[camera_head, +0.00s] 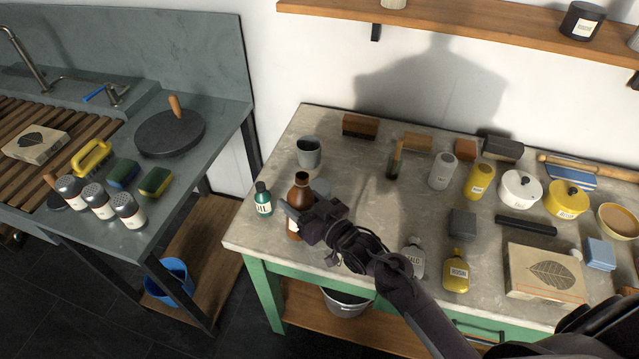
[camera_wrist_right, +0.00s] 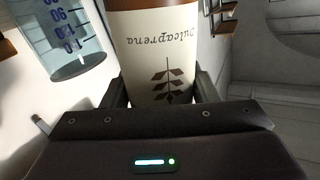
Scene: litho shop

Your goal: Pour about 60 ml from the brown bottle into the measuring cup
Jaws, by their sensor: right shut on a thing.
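The brown bottle (camera_head: 298,188) stands roughly upright near the left front of the stone-topped table, with a pale label. My right gripper (camera_head: 308,222) is shut around it from the front right. In the right wrist view the bottle's cream label (camera_wrist_right: 160,50) sits between the two fingers. I cannot tell whether its base touches the tabletop. The clear measuring cup (camera_wrist_right: 67,42), with blue graduation marks, is beside the bottle at the upper left of the wrist view. My left gripper is not in view.
A small green bottle (camera_head: 262,198) stands close left of the brown bottle. A grey bottle (camera_head: 413,256) and a yellow bottle (camera_head: 456,270) stand right of my arm.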

